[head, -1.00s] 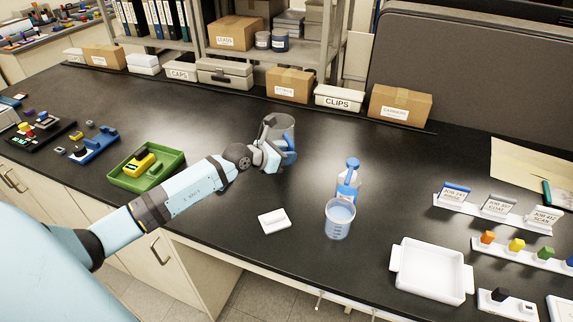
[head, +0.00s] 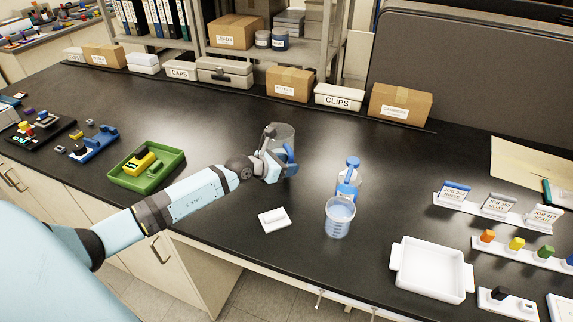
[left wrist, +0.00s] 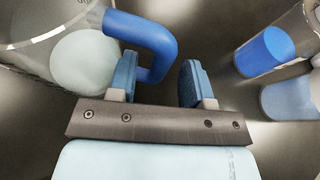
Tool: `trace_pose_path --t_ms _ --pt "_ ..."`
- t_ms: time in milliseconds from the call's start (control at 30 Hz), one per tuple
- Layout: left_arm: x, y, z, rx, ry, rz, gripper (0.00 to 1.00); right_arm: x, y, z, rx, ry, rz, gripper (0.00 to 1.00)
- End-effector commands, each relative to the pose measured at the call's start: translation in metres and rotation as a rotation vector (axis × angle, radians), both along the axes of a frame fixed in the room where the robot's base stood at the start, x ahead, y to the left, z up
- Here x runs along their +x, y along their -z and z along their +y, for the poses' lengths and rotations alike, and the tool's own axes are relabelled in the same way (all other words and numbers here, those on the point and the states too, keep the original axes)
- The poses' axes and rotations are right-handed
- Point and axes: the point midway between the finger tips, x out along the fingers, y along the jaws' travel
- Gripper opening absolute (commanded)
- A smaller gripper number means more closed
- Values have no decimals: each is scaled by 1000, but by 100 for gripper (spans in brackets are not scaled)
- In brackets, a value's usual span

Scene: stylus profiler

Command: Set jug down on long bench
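The clear jug (head: 284,136) with a blue handle stands upright on the long black bench (head: 225,125), and its base appears to rest on the top. My left gripper (head: 277,154) is beside it, on the handle side. In the left wrist view the jug (left wrist: 45,45) is at upper left, its blue handle (left wrist: 150,38) reaching in between the fingers. The left gripper (left wrist: 160,82) has its two blue-padded fingers spread, with a clear gap between the handle and the right finger. The handle's lower end is partly hidden by the left finger. My right gripper is not in view.
A blue-topped bottle (head: 348,178) and a clear beaker of blue liquid (head: 339,219) stand to the right. A white tray (head: 430,270) is at front right. Boxes line the back edge.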

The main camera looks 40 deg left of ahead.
Motion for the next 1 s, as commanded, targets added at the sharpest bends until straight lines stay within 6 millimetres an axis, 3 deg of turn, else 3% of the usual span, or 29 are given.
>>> trace_pose_path --t_ms 133,267,700,1000 --pt "0 -6 0 1 1 -2 46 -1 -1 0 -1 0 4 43" --pt "-15 -8 6 1 0 1 46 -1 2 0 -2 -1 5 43" --pt "-88 -40 32 2 0 2 46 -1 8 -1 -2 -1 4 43" --pt "-104 -49 38 0 0 1 46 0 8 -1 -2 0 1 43"
